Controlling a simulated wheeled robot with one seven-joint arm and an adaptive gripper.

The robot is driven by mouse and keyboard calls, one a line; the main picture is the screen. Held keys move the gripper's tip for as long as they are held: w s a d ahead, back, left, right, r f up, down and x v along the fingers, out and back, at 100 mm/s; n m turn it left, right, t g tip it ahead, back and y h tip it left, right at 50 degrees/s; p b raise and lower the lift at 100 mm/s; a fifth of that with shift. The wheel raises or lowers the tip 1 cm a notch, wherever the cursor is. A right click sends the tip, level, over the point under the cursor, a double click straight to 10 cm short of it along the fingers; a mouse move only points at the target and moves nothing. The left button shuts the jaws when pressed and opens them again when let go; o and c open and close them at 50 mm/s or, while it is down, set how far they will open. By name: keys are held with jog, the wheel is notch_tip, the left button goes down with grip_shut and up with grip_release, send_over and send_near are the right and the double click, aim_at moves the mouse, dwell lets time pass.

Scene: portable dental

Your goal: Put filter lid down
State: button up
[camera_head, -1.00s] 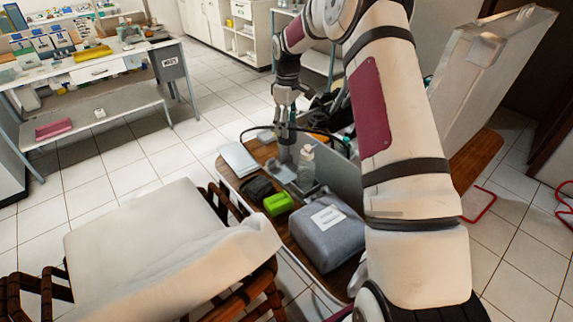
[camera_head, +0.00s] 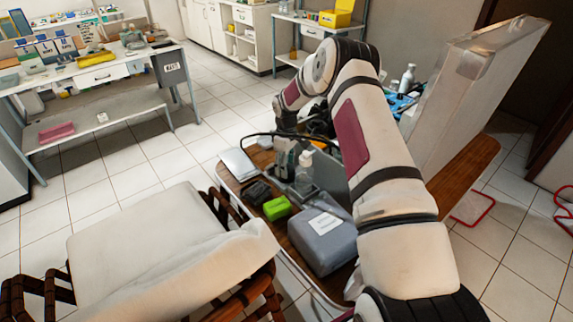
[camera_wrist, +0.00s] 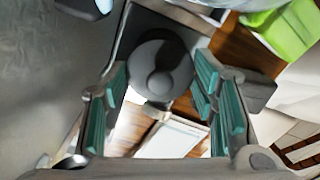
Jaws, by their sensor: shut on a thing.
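My gripper (camera_wrist: 160,82) is shut on a round dark grey piece, which I take to be the filter lid (camera_wrist: 160,62). The piece sits between the teal-padded fingers in the wrist view, with a small knob shape at its middle. The lid cannot be made out there. What lies directly under the lid is hidden, so I cannot tell whether it touches anything.
Close by are a green box (camera_head: 276,208), black objects (camera_head: 257,191), a pale flat slab (camera_head: 240,163) and a grey labelled case (camera_head: 322,238). A tall grey panel (camera_head: 331,176) stands just right of my gripper. A padded chair (camera_head: 150,240) is left of the table.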

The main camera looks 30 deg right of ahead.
jog(key=o, duration=0.7)
jog(key=shift+f, duration=0.1)
